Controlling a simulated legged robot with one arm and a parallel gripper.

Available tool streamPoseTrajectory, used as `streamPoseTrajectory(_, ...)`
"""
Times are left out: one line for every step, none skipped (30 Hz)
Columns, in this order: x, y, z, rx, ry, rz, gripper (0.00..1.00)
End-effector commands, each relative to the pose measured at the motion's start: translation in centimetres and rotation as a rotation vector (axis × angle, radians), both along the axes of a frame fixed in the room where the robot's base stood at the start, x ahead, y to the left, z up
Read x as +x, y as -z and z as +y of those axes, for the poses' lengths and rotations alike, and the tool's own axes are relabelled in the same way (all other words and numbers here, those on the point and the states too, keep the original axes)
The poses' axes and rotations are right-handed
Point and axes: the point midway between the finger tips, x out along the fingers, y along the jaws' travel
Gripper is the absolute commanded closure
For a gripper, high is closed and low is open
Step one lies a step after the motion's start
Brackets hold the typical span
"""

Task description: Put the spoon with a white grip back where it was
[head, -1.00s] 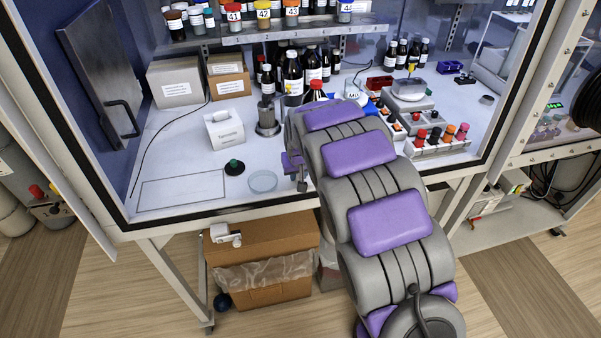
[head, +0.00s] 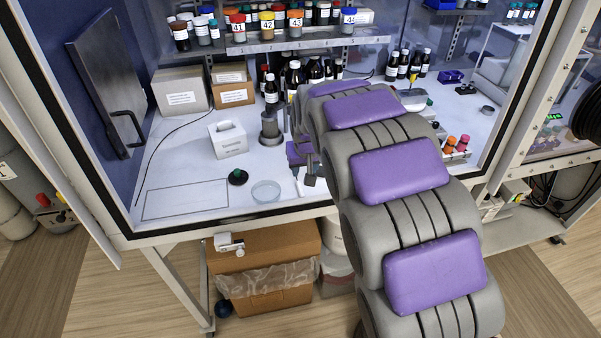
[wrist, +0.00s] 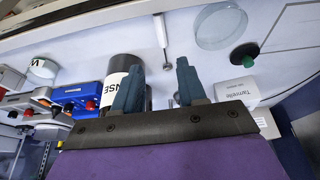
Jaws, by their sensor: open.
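In the wrist view the spoon with a white grip (wrist: 161,32) lies on the pale bench floor, its metal end toward my gripper. My gripper (wrist: 158,84) is open, with its two dark teal fingers apart and nothing held between them. The spoon lies beyond the fingertips, in line with the gap and apart from them. In the head view a short white strip, apparently the grip (head: 300,188), shows beside the end of my arm. My arm hides most of the gripper there.
A round glass dish (head: 266,191), a green-knobbed black item (head: 237,177) and a tissue box (head: 228,139) stand left of my arm. A dark bottle (wrist: 124,66) is close to the left finger in the wrist view. An outlined rectangle (head: 186,200) on the bench is empty.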

Motion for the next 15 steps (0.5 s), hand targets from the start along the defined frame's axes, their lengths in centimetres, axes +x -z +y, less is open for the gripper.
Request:
streamPoseTrajectory(-0.3,-0.5,-0.1,-0.002,0.002,0.001,0.59)
streamPoseTrajectory(-0.5,-0.7,-0.3,-0.003,0.005,0.003,0.59)
streamPoseTrajectory(-0.9,-0.9,-0.6,-0.006,0.011,0.008,0.59)
streamPoseTrajectory(-1.4,-1.2,-1.0,-0.007,0.016,0.012,0.59)
streamPoseTrajectory(-1.9,-1.5,-1.5,-0.008,0.023,0.018,0.59)
streamPoseTrajectory(-2.9,-1.7,-2.3,-0.012,0.033,0.032,0.59)
streamPoseTrajectory(-3.8,-1.9,-2.9,-0.015,0.043,0.045,0.59)
streamPoseTrajectory(-4.7,-2.1,-3.6,-0.019,0.053,0.059,0.59)
streamPoseTrajectory(-5.9,-2.6,-4.5,-0.022,0.065,0.071,0.59)
streamPoseTrajectory(-6.9,-2.9,-5.2,-0.025,0.075,0.084,0.59)
streamPoseTrajectory(-7.9,-3.0,-5.9,-0.028,0.083,0.097,0.59)
streamPoseTrajectory(-9.2,-3.3,-6.7,-0.031,0.097,0.114,0.59)
streamPoseTrajectory(-10.2,-3.6,-7.4,-0.032,0.106,0.126,0.59)
streamPoseTrajectory(-11.2,-3.7,-8.0,-0.034,0.115,0.141,0.59)
streamPoseTrajectory(-12.7,-3.9,-8.8,-0.036,0.126,0.16,0.59)
